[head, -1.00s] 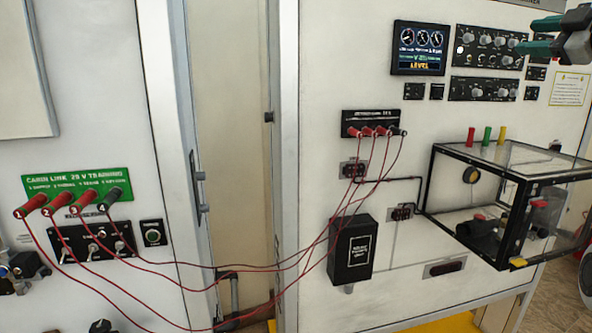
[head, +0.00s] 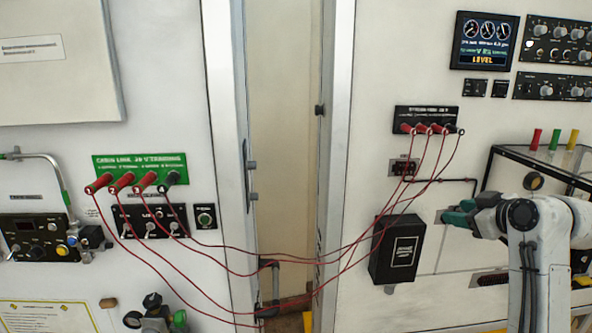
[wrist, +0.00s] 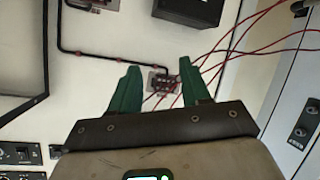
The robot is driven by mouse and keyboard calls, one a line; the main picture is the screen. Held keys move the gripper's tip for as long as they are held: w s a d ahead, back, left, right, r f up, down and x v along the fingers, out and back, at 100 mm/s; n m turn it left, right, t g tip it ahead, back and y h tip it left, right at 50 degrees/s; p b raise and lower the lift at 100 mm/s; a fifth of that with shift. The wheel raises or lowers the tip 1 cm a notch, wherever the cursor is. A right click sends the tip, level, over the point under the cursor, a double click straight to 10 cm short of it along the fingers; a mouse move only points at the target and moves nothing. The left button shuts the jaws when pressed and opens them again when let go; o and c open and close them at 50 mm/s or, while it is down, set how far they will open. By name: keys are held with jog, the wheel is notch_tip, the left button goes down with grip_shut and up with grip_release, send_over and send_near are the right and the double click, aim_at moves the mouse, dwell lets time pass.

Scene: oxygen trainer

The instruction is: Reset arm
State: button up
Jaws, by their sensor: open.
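My gripper (head: 447,217) is at the right in the head view, in front of the right panel and to the right of the black box (head: 397,248). In the wrist view its two green fingers (wrist: 157,84) are apart with nothing held between them. A small connector block (wrist: 163,82) on the panel shows behind the gap. My white arm covers part of the clear case (head: 520,160) in the head view.
Red cables (head: 300,262) hang from the green-labelled plug panel (head: 140,168) across the doorway gap to the right socket strip (head: 426,120). A display (head: 484,40) and knob panels (head: 552,86) sit at the upper right. Valves (head: 155,318) stick out at the lower left.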

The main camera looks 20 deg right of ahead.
jog(key=s+a+f+m+g+y, duration=0.1)
jog(key=s+a+f+g, duration=0.1)
jog(key=s+a+f, duration=0.4)
jog(key=s+a+f+m+g, duration=0.1)
jog(key=s+a+f, duration=0.1)
jog(key=a+f, duration=0.7)
jog(key=s+a+f+m+g+y, duration=0.1)
jog(key=s+a+f+g, duration=0.1)
jog(key=s+a+f, duration=0.55)
jog(key=s+a+f+g, duration=0.1)
jog(key=s+f+g, duration=0.2)
jog(key=s+f, duration=0.4)
jog(key=s+a+f+m+g+h, duration=0.1)
jog(key=s+f+g, duration=0.3)
jog(key=s, duration=0.9)
notch_tip(320, 180, down, 3)
jog(key=shift+s+f, duration=0.1)
jog(key=shift+s, duration=0.25)
jog(key=shift+a, duration=0.15)
